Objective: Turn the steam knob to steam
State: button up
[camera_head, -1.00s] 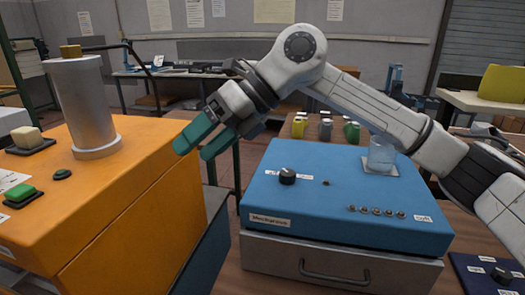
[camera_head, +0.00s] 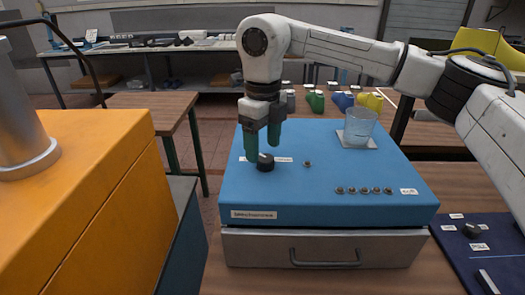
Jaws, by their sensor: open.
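A black round knob (camera_head: 265,163) stands on top of the blue box (camera_head: 330,208), towards its left. Small white labels flank it, too small to read. My gripper (camera_head: 262,150) points straight down right above this knob, its two green fingers apart, one to the left and one to the right of it. The fingertips are close to the knob; I cannot tell whether they touch it. A second black knob (camera_head: 473,230) sits on a dark blue panel (camera_head: 452,243) at the lower right, with small labels around it. Neither knob's setting can be read.
A clear beaker (camera_head: 360,126) stands on a white pad at the box's back right. Several small metal studs (camera_head: 364,190) line its front. A drawer (camera_head: 318,249) lies below. An orange cabinet (camera_head: 90,190) with a metal cylinder (camera_head: 18,120) fills the left. Coloured lasts (camera_head: 343,101) stand behind.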

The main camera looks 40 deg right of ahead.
aim_at(263, 157)
jog(key=shift+f, duration=1.5)
jog(key=c, duration=1.1)
